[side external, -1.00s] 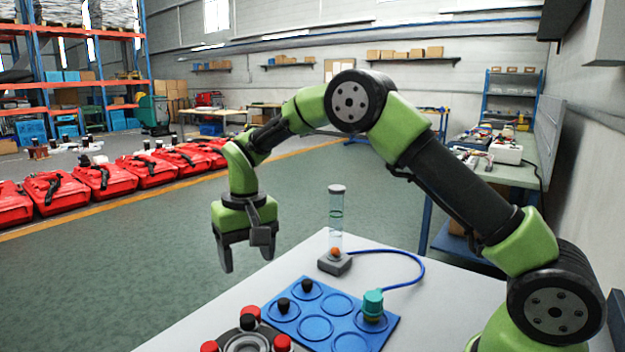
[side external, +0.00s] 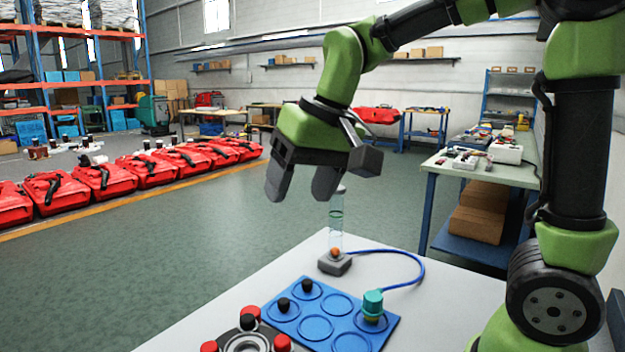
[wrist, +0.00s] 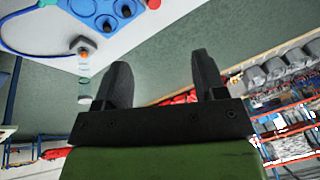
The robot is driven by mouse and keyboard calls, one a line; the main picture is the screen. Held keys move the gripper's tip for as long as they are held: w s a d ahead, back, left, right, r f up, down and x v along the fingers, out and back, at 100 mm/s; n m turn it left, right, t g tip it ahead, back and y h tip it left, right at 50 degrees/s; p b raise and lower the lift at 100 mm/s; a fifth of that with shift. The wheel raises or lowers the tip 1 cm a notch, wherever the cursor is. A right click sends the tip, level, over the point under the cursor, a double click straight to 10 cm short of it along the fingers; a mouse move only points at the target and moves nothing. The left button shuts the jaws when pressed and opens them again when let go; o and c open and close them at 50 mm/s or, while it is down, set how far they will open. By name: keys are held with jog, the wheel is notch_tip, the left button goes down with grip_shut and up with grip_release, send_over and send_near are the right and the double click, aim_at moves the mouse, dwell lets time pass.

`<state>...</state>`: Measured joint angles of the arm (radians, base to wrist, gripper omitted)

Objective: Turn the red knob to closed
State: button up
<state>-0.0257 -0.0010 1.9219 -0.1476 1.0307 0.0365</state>
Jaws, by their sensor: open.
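Several red knobs sit around a dark round fixture (side external: 246,341) at the bottom edge of the side view, partly cut off. One red knob (side external: 250,312) is at its back, one (side external: 282,342) at its right and one (side external: 208,346) at its left. I cannot tell which is the task's knob or how it is set. A red round piece (wrist: 153,3) also shows at the top edge of the wrist view. My gripper (side external: 302,187) is open and empty, raised in the air and well apart from the knobs; its fingers show in the wrist view (wrist: 162,64).
A blue plate (side external: 290,328) with ringed spots holds black knobs and a teal connector (side external: 372,304). A blue hose (side external: 415,262) runs from it to a grey base (side external: 334,264) with a clear upright tube (side external: 336,222). The white table (side external: 455,290) is bare at right.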

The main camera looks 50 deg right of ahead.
jog(key=shift+s+r+t, duration=0.15)
jog(key=shift+s+r, duration=0.05)
jog(key=shift+s, duration=0.25)
jog(key=shift+s+r+t, duration=0.15)
jog(key=shift+s, duration=0.3)
